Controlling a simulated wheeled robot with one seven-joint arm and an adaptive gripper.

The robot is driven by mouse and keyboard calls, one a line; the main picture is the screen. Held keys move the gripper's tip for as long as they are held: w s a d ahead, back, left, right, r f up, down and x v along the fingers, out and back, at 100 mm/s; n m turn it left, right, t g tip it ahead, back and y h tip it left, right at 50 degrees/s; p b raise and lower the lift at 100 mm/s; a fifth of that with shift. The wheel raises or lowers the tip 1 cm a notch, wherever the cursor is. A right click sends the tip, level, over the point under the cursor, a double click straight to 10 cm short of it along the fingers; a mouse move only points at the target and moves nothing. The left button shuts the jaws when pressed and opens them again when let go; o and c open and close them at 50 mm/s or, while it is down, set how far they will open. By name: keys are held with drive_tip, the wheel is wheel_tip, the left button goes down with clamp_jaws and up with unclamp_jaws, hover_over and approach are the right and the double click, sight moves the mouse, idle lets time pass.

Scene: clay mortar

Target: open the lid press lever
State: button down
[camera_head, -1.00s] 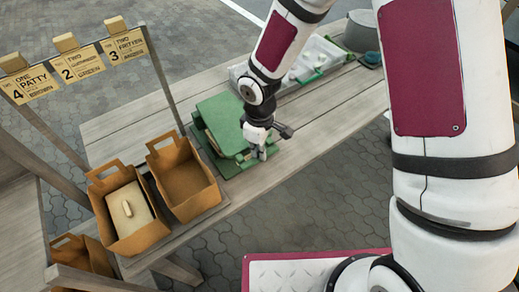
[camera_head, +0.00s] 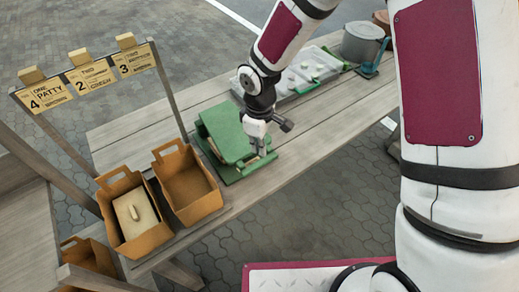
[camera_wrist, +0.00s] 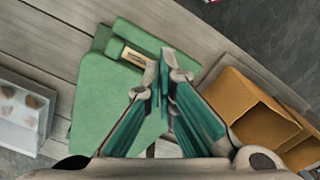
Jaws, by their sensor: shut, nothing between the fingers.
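The green press (camera_head: 223,132) stands on the wooden table right of the paper bags. Its upper green plate looks slanted above a flat green base (camera_head: 235,174); how far it is open I cannot tell. My gripper (camera_head: 260,151) is at the press's right side, pointing down. In the wrist view, my gripper (camera_wrist: 163,68) is shut and empty, its fingertips together over or beside the green press (camera_wrist: 108,105). A small tan piece (camera_wrist: 134,57) lies along the press just left of the fingertips. The lever itself is not clearly distinguishable, and contact cannot be told.
Two open brown bags (camera_head: 187,187) stand left of the press, one holding a pale lidded block (camera_head: 136,213). A sign rack (camera_head: 85,75) stands behind them. A clear tray (camera_head: 305,75) and grey pot (camera_head: 362,42) are to the right along the table (camera_head: 330,110).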

sight(259, 163)
drive_tip(key=shift+r, duration=0.2)
drive_tip(key=c, duration=2)
unclamp_jaws()
drive_tip(key=o, duration=0.5)
drive_tip(key=shift+r+n, duration=0.2)
drive_tip(key=shift+n, duration=0.2)
drive_tip(key=shift+r+n, duration=0.4)
drive_tip(key=shift+n, duration=0.4)
wheel_tip(259, 163, up, 5)
drive_tip(key=n+b, duration=0.1)
drive_tip(key=n, duration=0.9)
wheel_tip(259, 163, down, 13)
drive_tip(key=shift+f+b, duration=0.15)
drive_tip(key=shift+b, duration=0.2)
